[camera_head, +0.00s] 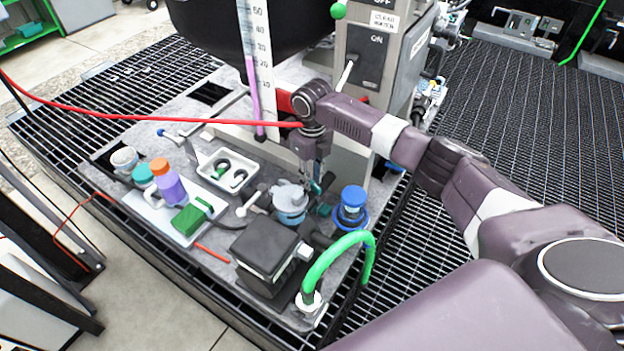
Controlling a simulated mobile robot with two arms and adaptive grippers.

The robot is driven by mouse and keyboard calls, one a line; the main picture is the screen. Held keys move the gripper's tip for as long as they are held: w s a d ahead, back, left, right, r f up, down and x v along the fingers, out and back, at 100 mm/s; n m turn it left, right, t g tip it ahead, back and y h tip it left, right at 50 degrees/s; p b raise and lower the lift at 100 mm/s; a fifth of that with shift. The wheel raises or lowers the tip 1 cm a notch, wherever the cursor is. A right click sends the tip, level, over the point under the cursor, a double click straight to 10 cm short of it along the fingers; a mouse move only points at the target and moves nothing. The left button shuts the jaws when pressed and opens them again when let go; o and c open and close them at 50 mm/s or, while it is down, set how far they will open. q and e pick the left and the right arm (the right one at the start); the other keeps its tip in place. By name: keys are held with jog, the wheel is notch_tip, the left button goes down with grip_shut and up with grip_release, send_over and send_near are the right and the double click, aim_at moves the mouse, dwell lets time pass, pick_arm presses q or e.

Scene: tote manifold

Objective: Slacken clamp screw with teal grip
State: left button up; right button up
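My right gripper (313,176) reaches in from the right and points down over the grey work plate, in front of the grey switch box. A small teal part (316,188), which looks like the clamp screw's grip, shows right at its fingertips. The fingers cover part of it, and I cannot tell whether they are closed on it or only beside it. Just left of it is a grey clamp-like fitting (289,194) on a light blue body. My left gripper is not in view.
A blue-capped round fitting (352,206) stands close on the right. A green hose (340,247) arches in front, beside a black box (264,251). A red hose (150,118) runs behind the gripper.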

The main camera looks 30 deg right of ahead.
aim_at(312, 182)
jog(key=shift+o, duration=0.5)
jog(key=shift+s, duration=0.1)
notch_tip(312, 182, up, 12)
jog(key=shift+f, duration=0.1)
